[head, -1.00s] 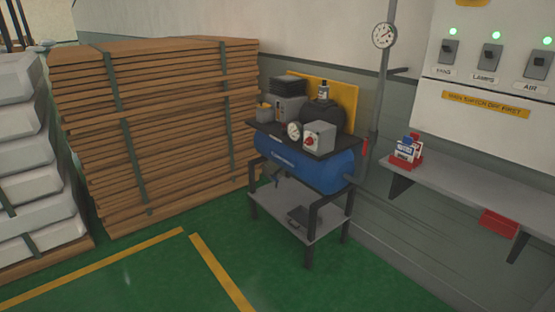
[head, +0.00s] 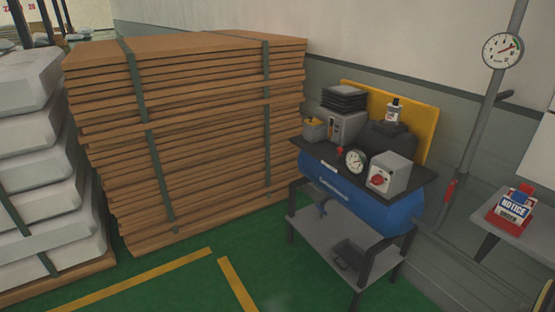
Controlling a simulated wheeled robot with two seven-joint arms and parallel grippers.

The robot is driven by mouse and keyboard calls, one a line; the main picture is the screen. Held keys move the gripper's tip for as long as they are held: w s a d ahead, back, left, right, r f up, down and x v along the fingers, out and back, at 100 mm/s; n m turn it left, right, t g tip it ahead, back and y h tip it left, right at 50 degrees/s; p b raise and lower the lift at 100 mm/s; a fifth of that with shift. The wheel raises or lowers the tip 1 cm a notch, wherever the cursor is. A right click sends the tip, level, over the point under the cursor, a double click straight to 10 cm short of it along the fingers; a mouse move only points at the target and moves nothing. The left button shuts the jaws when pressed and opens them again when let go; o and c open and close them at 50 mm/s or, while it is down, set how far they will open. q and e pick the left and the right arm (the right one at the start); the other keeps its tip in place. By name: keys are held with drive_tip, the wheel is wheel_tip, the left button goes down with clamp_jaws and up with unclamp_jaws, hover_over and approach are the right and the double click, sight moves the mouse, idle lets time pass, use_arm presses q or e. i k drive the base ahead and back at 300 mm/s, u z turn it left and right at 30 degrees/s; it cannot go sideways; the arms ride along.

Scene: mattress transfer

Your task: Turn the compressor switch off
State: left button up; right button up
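The compressor has a blue tank (head: 345,189) on a black-legged stand against the wall. On its dark top plate sits a grey switch box (head: 390,173) with a red rotary knob (head: 378,181) on its front face. The knob's exact setting is too small to read. A round pressure gauge (head: 355,161) stands just left of the switch box. Neither of my grippers shows in the head view.
A tall strapped stack of brown boards (head: 195,140) stands left of the compressor, with white sacks (head: 40,150) further left. Green floor with yellow lines lies clear in front.

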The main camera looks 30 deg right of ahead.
sight(377, 179)
drive_tip(key=z, duration=0.15)
drive_tip(key=i, duration=1.65)
drive_tip(key=z, duration=0.85)
